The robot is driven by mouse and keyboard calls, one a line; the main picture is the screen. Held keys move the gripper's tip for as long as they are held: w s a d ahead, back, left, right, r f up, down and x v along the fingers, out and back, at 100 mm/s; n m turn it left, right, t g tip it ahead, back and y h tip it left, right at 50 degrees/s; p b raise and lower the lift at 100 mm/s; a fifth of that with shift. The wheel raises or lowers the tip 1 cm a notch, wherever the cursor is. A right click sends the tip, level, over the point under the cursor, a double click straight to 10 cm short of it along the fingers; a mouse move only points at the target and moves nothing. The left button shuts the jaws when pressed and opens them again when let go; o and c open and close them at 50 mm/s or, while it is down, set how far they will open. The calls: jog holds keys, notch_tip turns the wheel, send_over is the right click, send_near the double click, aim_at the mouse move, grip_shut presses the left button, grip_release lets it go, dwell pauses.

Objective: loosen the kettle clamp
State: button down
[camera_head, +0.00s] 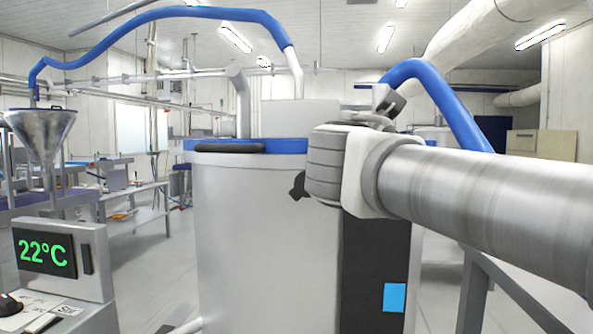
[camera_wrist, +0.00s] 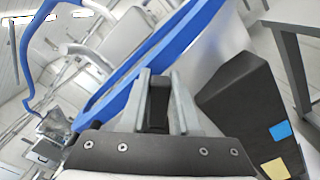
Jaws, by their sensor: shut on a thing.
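The kettle (camera_head: 265,240) is a large grey drum with a blue rim, standing in the middle of the head view. My gripper (camera_wrist: 160,80) is at the kettle's rim in the wrist view, its two grey fingers shut on a dark piece, which looks like the kettle clamp (camera_wrist: 158,103). Only a small part of that dark piece shows between the fingers. In the head view my wrist and forearm come in from the right and hide the fingers and the clamp.
A dark box (camera_head: 372,270) with a blue label stands at the kettle's right side. A blue hose (camera_head: 190,13) arches above the kettle. A metal funnel (camera_head: 40,130) and a 22°C display (camera_head: 47,253) are at left. A metal frame (camera_head: 472,298) stands at right.

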jog(key=shift+s+d+f+m+b, duration=0.1)
jog(key=shift+d+f+m+b, duration=0.25)
jog(key=shift+f+m+b, duration=0.95)
jog(key=shift+s+d+f+m+b, duration=0.1)
jog(key=shift+d+f+m+b, duration=0.35)
jog(key=shift+m+b, duration=1.5)
jog(key=shift+d+f+m+b, duration=0.2)
jog(key=shift+f+m+b, duration=0.85)
jog(key=shift+b, duration=1.1)
jog(key=c, duration=0.6)
grip_release()
jog(key=shift+c, duration=0.2)
jog(key=shift+s, duration=0.2)
